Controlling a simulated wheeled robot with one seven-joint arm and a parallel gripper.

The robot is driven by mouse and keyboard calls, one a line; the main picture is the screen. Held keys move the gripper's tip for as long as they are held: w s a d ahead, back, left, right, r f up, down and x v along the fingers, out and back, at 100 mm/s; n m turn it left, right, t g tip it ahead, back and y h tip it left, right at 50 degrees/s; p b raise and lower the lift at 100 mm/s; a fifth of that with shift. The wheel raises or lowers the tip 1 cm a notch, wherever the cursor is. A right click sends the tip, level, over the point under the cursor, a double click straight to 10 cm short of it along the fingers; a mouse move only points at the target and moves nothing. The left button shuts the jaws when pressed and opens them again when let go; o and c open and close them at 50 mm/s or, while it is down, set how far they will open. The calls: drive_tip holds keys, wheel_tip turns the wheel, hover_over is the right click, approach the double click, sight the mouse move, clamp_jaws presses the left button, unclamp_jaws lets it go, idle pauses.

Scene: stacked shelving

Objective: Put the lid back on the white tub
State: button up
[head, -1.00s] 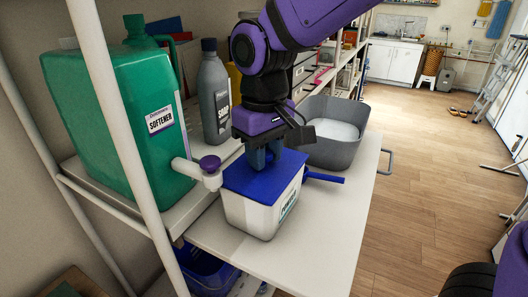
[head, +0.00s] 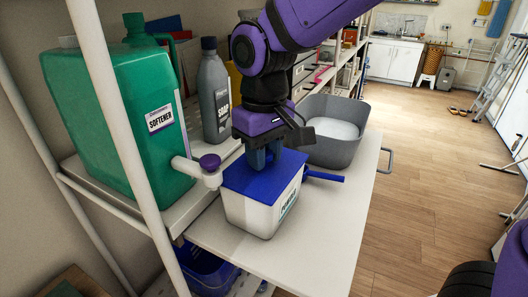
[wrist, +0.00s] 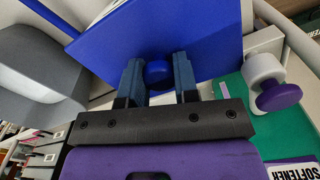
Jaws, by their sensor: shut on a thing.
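The blue lid (head: 286,168) lies over the tub's top in the head view and looks level. It also shows in the wrist view (wrist: 205,35). My gripper (wrist: 158,75) is above the lid, its two blue-grey fingers shut on the lid's round blue knob (wrist: 158,72). In the head view my gripper (head: 265,158) hides part of the lid's back edge. I cannot tell whether the lid's rim is fully pressed down.
A green softener jug (head: 120,125) with a white spout and purple cap (head: 210,162) stands close left. A grey soap bottle (head: 213,95) is behind. A grey basin (head: 335,150) stands behind right, and a blue handle (head: 328,177) sticks out beside the tub. The board's front is clear.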

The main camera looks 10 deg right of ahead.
drive_tip(key=o, duration=1.5)
drive_tip(key=shift+c, duration=0.2)
drive_tip(key=shift+r, duration=3.5)
clamp_jaws()
drive_tip(key=shift+f, duration=2.35)
